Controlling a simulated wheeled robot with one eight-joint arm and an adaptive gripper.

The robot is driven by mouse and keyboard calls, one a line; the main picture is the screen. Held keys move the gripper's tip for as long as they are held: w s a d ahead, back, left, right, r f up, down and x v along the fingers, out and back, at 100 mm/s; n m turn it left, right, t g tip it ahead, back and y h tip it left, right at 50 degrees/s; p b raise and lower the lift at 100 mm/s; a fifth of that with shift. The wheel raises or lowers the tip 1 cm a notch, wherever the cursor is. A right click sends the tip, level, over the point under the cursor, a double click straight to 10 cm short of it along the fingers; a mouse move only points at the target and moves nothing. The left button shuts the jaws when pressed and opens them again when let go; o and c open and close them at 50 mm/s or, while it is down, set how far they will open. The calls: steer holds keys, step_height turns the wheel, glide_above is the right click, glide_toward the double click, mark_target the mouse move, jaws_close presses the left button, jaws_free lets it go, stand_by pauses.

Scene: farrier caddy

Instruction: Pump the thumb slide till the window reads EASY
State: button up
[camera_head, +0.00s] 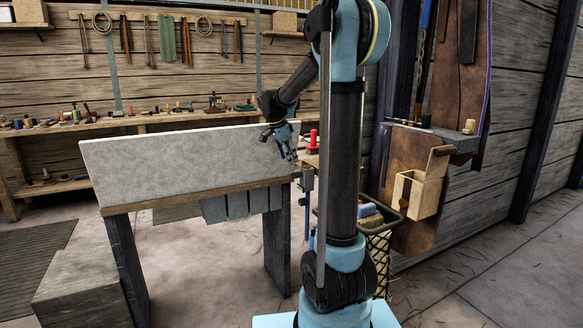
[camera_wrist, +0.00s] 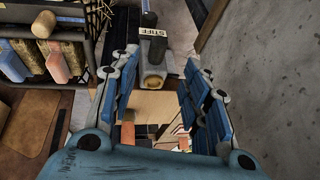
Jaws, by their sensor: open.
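A grey device (camera_wrist: 153,55) with a white label reading STIFF (camera_wrist: 153,31) shows at the top middle of the wrist view. A blocky grey part with a round tan end sticks out below the label; I cannot tell for sure whether it is the thumb slide. My gripper (camera_wrist: 160,68) is open, with its blue-padded fingers on either side of this part and a gap to each. In the head view my gripper (camera_head: 291,157) hangs by the right end of the pale upright panel. The device cannot be made out clearly there.
The pale panel (camera_head: 190,155) stands on a bench on the left. A wire basket (camera_head: 378,250) with brushes stands at right, and a wooden box (camera_head: 417,195) is above it. Brushes (camera_wrist: 48,62) lie left of my fingers in the wrist view. A tool shelf (camera_head: 130,122) runs behind.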

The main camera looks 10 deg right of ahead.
steer(key=shift+v, duration=1.5)
steer(key=c, duration=0.6)
steer(key=shift+w+d+n, duration=0.1)
steer(key=shift+n, duration=0.2)
jaws_close()
step_height(320, 180, up, 5)
steer(key=n+g+y, duration=0.1)
steer(key=n+y, duration=0.3)
steer(key=n, duration=1.4)
glide_above(297, 175)
steer(key=x, duration=0.9)
steer(key=s+x, duration=0.1)
steer(key=x, duration=0.3)
steer(key=shift+w+f, duration=0.1)
steer(key=shift+f, duration=0.3)
